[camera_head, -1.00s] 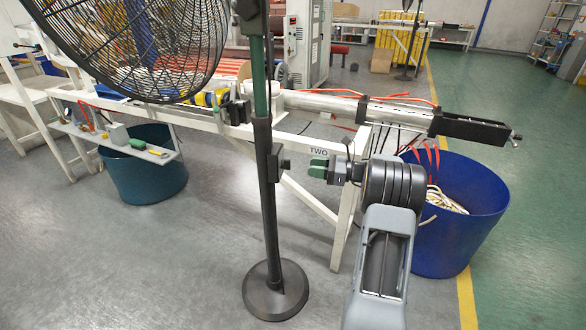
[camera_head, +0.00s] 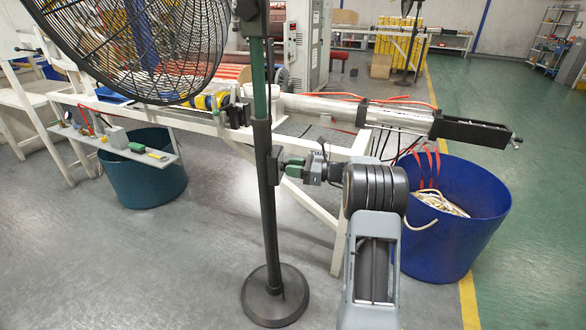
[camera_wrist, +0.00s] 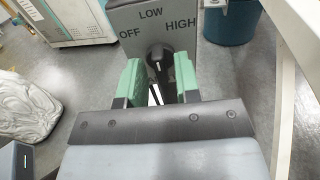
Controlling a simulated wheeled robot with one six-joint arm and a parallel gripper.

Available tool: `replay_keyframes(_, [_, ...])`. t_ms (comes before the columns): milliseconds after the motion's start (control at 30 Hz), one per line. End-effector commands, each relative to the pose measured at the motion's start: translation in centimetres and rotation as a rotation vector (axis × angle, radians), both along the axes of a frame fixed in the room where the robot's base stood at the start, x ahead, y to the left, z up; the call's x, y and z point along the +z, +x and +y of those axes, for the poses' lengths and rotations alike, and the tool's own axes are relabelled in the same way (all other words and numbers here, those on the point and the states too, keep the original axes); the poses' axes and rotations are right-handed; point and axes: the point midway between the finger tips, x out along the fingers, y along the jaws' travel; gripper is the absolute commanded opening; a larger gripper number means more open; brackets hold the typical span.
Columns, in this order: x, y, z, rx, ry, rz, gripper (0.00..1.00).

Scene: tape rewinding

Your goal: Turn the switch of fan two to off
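The fan (camera_head: 140,45) stands on a dark pole with a round base (camera_head: 275,295). Its switch box (camera_head: 276,167) is on the pole and shows edge-on in the head view. In the wrist view, the grey switch box (camera_wrist: 126,18) bears the labels OFF, LOW and HIGH. Its black knob (camera_wrist: 157,58) has a white mark that points roughly up, nearest LOW. My gripper (camera_wrist: 160,82) has two green fingers, spread apart on either side of the knob. Whether they touch it is unclear. In the head view, my gripper (camera_head: 292,169) is right up at the box.
A white frame (camera_head: 310,185) with a metal tube stands behind the pole. A blue bin (camera_head: 455,235) stands at the right, and a teal bin (camera_head: 145,185) is at the left under a small shelf (camera_head: 125,155). The floor in front is clear.

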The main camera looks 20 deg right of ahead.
Motion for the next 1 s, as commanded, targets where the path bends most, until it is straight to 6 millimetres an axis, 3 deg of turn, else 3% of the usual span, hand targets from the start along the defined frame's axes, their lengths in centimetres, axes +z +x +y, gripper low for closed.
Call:
replay_keyframes(300, [-0.02, -0.01, -0.02, 0.0, 0.0, 0.0, 0.0])
replay_keyframes(667, [-0.07, -0.04, -0.01, 0.001, -0.016, -0.023, 0.0])
replay_keyframes(1000, [-0.24, -0.09, 0.01, 0.001, -0.145, -0.202, 0.0])
